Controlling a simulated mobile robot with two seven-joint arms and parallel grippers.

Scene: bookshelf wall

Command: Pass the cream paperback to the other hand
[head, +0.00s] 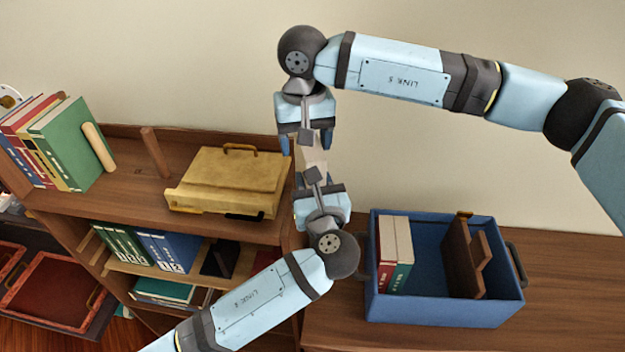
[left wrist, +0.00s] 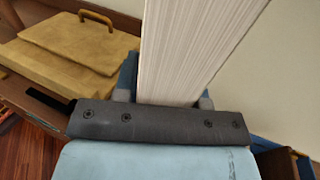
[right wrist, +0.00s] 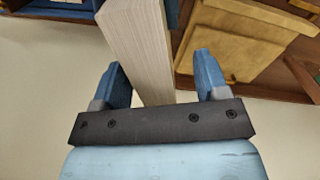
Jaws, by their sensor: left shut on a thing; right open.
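The cream paperback (head: 314,157) stands between my two grippers in the head view, mostly hidden by them. My left gripper (head: 316,178) comes from below and is shut on its lower end. In the left wrist view the paperback (left wrist: 195,50) rises from between the left fingers, its page edges facing the camera. My right gripper (head: 306,142) comes from above and is open around the upper end. In the right wrist view the paperback (right wrist: 138,45) reaches between the spread right fingers (right wrist: 165,85), nearer the left one, with a clear gap at the right finger.
A blue crate (head: 445,312) with two books and a brown divider stands at the right on a wooden top. A yellow case (head: 228,178) lies on the shelf to the left.

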